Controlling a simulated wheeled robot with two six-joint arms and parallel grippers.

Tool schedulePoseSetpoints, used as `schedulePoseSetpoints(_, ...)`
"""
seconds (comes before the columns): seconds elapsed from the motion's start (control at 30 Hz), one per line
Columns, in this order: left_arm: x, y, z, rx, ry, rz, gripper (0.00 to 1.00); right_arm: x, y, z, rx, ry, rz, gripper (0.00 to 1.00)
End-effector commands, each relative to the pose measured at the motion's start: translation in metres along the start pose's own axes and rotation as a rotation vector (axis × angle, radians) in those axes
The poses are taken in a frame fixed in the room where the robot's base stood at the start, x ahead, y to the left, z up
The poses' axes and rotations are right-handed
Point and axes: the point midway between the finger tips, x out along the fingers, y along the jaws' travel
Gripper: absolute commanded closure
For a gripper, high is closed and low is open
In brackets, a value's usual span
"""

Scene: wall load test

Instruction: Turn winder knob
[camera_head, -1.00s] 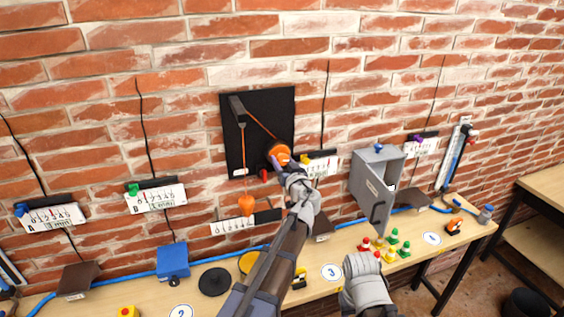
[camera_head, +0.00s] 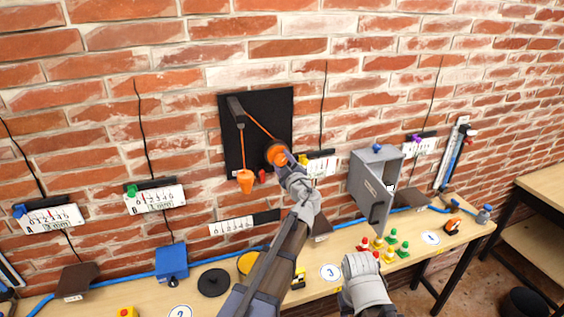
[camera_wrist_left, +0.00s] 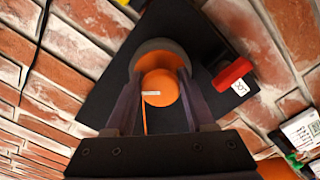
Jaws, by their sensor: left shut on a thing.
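The orange winder knob (camera_head: 276,153) is on the black wall board (camera_head: 268,108). In the left wrist view the knob (camera_wrist_left: 160,88) sits between my fingers, with a small pale mark on its face. My left gripper (camera_head: 287,159) is shut on it; the wrist view shows its two fingers (camera_wrist_left: 158,98) on either side. An orange cord (camera_head: 261,124) runs from the winder up to a dark arm (camera_head: 236,106). From there it drops to an orange weight (camera_head: 245,181), which hangs above a white number scale (camera_head: 232,226). My right gripper (camera_head: 362,265) is low at the bottom right; its fingers are unclear.
A red lever (camera_wrist_left: 232,73) is beside the winder. A grey box with an open door (camera_head: 374,190) is on the wall to the right. Several small coloured cones (camera_head: 391,246) stand on the bench (camera_head: 345,245). A blue block (camera_head: 172,262) and a black disc (camera_head: 214,282) are at left.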

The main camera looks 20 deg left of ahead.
Motion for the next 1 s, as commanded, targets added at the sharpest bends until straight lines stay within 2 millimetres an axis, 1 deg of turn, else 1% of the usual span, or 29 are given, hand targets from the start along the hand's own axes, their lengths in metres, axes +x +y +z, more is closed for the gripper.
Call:
schedulePoseSetpoints(0.2, 0.0001, 0.0007, -0.0007, -0.202, 0.001, -0.001, 1.0, -0.001, 0.0001, 0.0001, 0.0, 0.0, 0.0, 0.5)
schedulePoseSetpoints(0.5, 0.0001, 0.0018, -0.0012, -0.441, 0.001, -0.001, 1.0, -0.0022, 0.0002, 0.0001, 0.0, 0.0, 0.0, 0.5)
schedulePoseSetpoints(0.7, 0.0001, 0.0021, -0.0014, -0.547, 0.001, -0.002, 1.0, -0.0028, 0.0002, 0.0002, 0.001, 0.0, 0.0, 0.5)
schedulePoseSetpoints(1.0, 0.0001, 0.002, -0.0014, -0.622, 0.0, -0.004, 1.0, -0.0032, 0.0003, 0.0002, 0.001, 0.0, 0.0, 0.5)
